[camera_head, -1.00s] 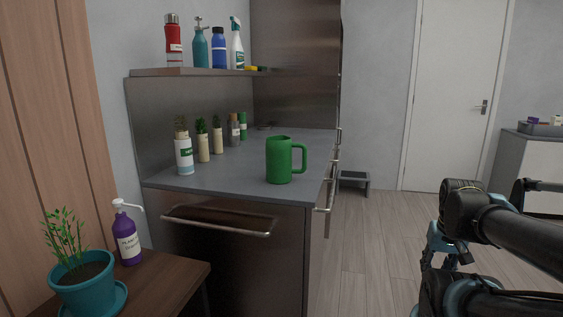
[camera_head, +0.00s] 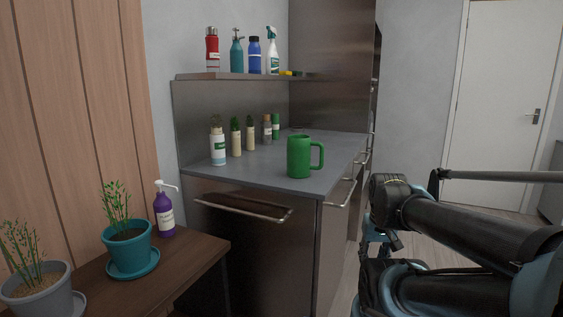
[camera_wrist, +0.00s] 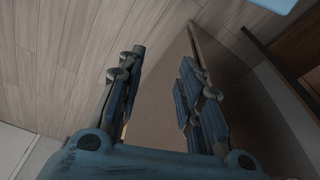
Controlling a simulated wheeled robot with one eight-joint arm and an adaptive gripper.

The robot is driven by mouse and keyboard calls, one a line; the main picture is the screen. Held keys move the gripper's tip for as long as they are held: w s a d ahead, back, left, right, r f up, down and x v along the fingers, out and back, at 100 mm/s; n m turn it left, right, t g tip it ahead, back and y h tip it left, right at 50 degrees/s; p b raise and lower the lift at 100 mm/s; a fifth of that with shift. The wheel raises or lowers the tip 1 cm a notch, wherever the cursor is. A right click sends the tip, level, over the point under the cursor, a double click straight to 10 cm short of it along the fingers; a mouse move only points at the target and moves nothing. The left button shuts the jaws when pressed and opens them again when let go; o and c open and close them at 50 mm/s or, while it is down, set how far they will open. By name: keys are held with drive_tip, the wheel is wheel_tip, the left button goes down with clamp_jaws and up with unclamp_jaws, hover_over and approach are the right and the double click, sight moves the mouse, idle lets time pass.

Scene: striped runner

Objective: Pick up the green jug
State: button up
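The green jug (camera_head: 299,158) stands upright on the grey counter (camera_head: 262,180), near its front right corner, with its handle to the right. My arm is at the right of the head view, to the right of the counter and apart from the jug. My gripper (camera_wrist: 166,72) shows in the wrist view with its two fingers spread and nothing between them. Floor and a brown panel show beyond the fingers. The jug does not show in the wrist view.
Several bottles (camera_head: 218,147) stand at the counter's back left. A shelf (camera_head: 240,76) above holds more bottles. Bar handles (camera_head: 243,209) stick out from the counter front. A wooden table (camera_head: 185,262) with potted plants (camera_head: 128,243) and a purple pump bottle (camera_head: 165,212) is at lower left.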

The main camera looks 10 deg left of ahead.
drive_tip(key=shift+a, duration=0.35)
